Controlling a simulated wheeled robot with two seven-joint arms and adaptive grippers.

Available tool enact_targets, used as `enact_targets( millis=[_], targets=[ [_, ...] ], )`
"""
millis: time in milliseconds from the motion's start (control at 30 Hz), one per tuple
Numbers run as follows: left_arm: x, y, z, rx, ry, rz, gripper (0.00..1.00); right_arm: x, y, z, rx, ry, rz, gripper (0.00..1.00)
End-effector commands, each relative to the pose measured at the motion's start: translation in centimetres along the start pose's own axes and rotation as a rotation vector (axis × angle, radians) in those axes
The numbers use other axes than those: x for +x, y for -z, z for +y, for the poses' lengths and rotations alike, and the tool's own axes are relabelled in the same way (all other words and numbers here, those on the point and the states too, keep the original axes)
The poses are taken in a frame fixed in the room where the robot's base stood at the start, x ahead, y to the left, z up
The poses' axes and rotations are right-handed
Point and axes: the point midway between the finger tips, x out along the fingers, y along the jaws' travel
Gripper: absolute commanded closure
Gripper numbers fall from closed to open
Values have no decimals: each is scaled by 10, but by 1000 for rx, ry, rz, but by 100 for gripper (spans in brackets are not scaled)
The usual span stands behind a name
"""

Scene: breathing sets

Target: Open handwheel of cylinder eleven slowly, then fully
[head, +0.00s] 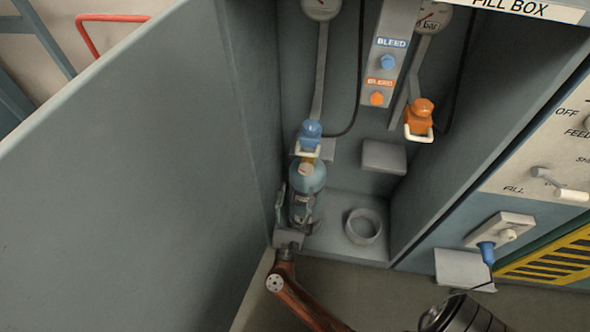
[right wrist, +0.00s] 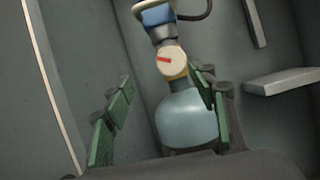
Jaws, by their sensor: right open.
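A pale blue cylinder (head: 311,178) stands upright in the left bay of the open fill box; no number on it is legible. A blue connector (head: 310,130) with a pale yoke sits on its top. In the right wrist view the cylinder's rounded shoulder (right wrist: 187,118) shows. A cream round part with a red mark (right wrist: 171,63) is on its neck, facing the camera; I cannot tell if it is the handwheel. My right gripper (right wrist: 160,102) is open, its green-padded fingers either side of the cylinder's shoulder, the right finger closer to it. My left gripper is not in view.
An empty round holder (head: 363,227) stands right of the cylinder. An orange connector (head: 420,117) hangs at the right under a gauge (head: 432,17). BLEED buttons are on the grey panel (head: 386,60). The open door (head: 140,170) closes off the left side.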

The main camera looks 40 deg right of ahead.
Motion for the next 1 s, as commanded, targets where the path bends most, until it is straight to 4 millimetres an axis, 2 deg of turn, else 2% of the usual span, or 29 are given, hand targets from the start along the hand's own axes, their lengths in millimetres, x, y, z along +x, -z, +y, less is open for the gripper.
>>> enact_targets(
  millis=[33,133,267,700,1000],
  targets=[
    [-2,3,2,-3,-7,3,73,-2,8,-4,54,33,6,48],
    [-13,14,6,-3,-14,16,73,1,4,-8,135,76,5,48],
    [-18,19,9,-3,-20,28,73,7,1,-11,169,95,2,48],
    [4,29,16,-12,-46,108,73,69,2,-17,166,93,0,48],
    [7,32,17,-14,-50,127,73,81,1,-18,165,92,3,48]
  ],
)
